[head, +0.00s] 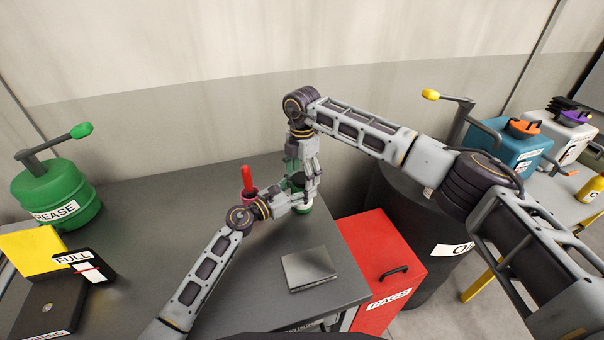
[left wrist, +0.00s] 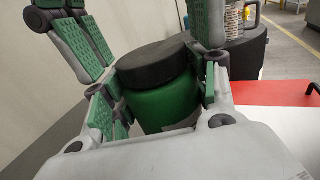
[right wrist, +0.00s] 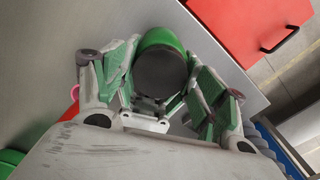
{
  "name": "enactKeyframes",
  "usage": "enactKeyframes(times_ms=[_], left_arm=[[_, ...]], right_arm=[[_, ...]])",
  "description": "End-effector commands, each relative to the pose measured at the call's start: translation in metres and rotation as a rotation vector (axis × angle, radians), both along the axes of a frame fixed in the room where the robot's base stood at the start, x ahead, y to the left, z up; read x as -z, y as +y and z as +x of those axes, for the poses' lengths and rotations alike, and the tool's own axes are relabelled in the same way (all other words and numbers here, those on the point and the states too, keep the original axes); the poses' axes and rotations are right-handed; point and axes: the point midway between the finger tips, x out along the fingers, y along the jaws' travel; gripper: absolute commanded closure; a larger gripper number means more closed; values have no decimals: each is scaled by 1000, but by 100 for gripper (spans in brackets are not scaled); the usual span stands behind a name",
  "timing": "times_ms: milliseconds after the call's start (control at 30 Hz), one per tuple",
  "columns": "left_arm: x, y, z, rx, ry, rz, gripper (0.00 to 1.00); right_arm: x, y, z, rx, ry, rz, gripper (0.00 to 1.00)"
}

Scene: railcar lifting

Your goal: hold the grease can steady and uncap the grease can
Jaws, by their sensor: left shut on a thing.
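The grease can is green with a wide black cap and stands upright near the table's back right edge. In the left wrist view the can (left wrist: 160,108) sits between the fingers of my left gripper (left wrist: 165,115), which is shut on its body. The black cap (right wrist: 160,74) is on the can and faces my right gripper (right wrist: 165,85) in the right wrist view. The right gripper's fingers are spread on both sides of the cap, with gaps visible. In the head view both grippers largely hide the can.
A flat grey box (head: 308,268) lies in front. A red cabinet (head: 380,262) and a dark drum (head: 410,220) stand right. A green grease jug (head: 58,192) is far left.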

Motion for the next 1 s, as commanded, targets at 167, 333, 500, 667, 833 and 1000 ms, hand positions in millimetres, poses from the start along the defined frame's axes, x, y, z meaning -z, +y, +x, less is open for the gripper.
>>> enactKeyframes(times_ms=[167, 333, 500, 667, 833, 1000], left_arm=[[0, 0, 0, 0, 0, 0, 100], [0, 0, 0, 0, 0, 0, 100], [0, 0, 0, 0, 0, 0, 100], [0, 0, 0, 0, 0, 0, 100], [0, 0, 0, 0, 0, 0, 100], [0, 0, 0, 0, 0, 0, 100]], right_arm=[[0, 0, 0, 0, 0, 0, 26], [-2, 0, 0, 0, 0, 0, 26], [-14, 0, 0, 0, -1, 0, 26], [-28, 0, 0, 0, -1, 0, 26], [-42, 0, 0, 0, -1, 0, 26], [-45, 0, 0, 0, 0, 0, 26]])
